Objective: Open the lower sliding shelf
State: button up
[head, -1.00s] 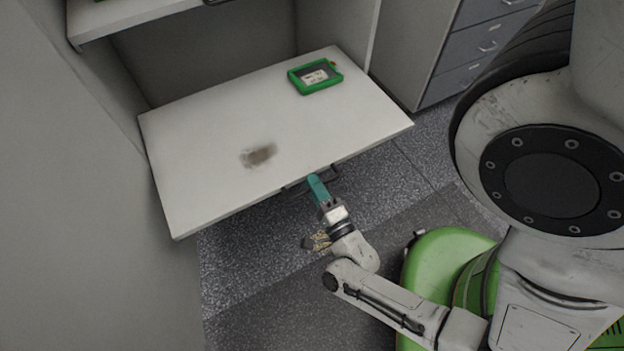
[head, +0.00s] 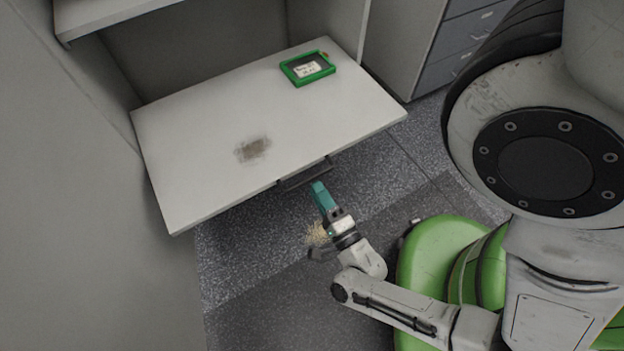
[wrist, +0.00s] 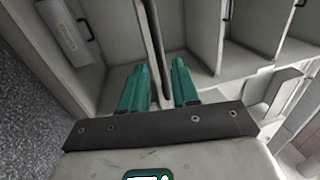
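The lower sliding shelf (head: 215,115) is a white panel that stands pulled out from the cabinet in the head view. Its dark handle (head: 305,173) sits under the front edge. My gripper (head: 318,186) has teal fingers and is just in front of the handle, with a small gap between them. In the wrist view the two teal fingers of my gripper (wrist: 160,82) are spread apart with nothing between the tips. A dark bar, possibly the handle or shelf edge, runs beyond them.
A green-framed device (head: 307,68) lies at the back right of the shelf, and a dark smudge (head: 253,149) marks its surface. An upper white shelf (head: 100,15) is above. A grey drawer unit (head: 445,50) stands at the right. Speckled floor (head: 240,255) is open in front.

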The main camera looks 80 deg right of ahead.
jog(key=v, duration=0.6)
dwell(0.5)
jog(key=w+a+f+n+g+y, duration=0.1)
jog(key=w+a+n+y, duration=0.2)
jog(key=w+n+y, duration=0.55)
jog(key=w+a+f+n+g+y, duration=0.1)
jog(key=w+a+n+y, duration=0.2)
jog(key=w+n+y, duration=0.55)
jog(key=s+d+r+n+g+h, duration=0.1)
jog(key=s+r+n+g+h, duration=0.1)
jog(key=s+r+n+g, duration=0.55)
notch_tip(320, 180, up, 26)
jog(key=s+n+g+p, duration=0.1)
jog(key=n+g+p, duration=0.1)
jog(key=p, duration=2.6)
jog(key=shift+r+n, duration=0.15)
jog(key=shift+n, duration=0.3)
